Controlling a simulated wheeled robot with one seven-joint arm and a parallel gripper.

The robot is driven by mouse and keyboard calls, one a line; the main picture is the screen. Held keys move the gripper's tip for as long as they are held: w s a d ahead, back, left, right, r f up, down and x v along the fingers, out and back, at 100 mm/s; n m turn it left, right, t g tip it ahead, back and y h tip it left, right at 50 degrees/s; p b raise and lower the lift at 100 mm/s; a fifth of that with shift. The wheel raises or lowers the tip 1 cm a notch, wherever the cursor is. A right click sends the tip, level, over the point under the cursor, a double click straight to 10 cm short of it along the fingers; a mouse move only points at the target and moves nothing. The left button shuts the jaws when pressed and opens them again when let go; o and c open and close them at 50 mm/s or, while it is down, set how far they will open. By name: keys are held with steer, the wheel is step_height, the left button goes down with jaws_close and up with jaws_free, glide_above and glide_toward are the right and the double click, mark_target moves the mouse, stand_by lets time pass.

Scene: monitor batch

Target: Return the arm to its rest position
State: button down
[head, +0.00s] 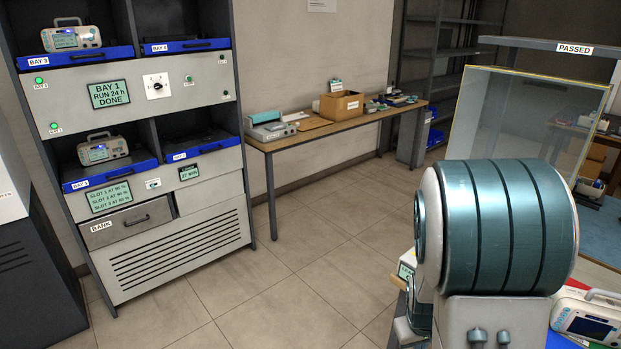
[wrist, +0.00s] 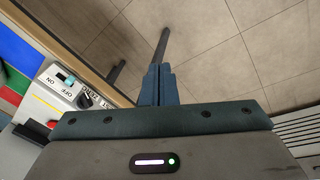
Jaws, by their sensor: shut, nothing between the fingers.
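My gripper (wrist: 158,85) shows in the wrist view with its two dark blue fingers pressed together and nothing between them. It points out over the tiled floor, close to a table edge (wrist: 112,92). In the head view a large teal and white part of my arm fills the lower right and hides what lies behind it. My gripper cannot be seen in the head view.
A rack (head: 160,110) with monitors in its bays stands at the left. A wooden bench (head: 345,120) runs along the wall. A clear panel (head: 525,115) and a monitor (head: 588,318) are at the right. A switch box (wrist: 62,92) sits near my gripper. The middle floor is clear.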

steer(key=s+a+r, duration=0.3)
steer(key=s+r, duration=0.1)
steer(key=r, duration=0.2)
steer(key=s+a+r+m+t+y, duration=0.1)
steer(key=s+a+r, duration=0.2)
steer(key=s+r, duration=0.1)
steer(key=s+a+r, duration=0.3)
steer(key=s+r, duration=0.1)
steer(key=r, duration=0.3)
steer(key=shift+r+y, duration=0.35)
steer(key=shift+y, duration=0.05)
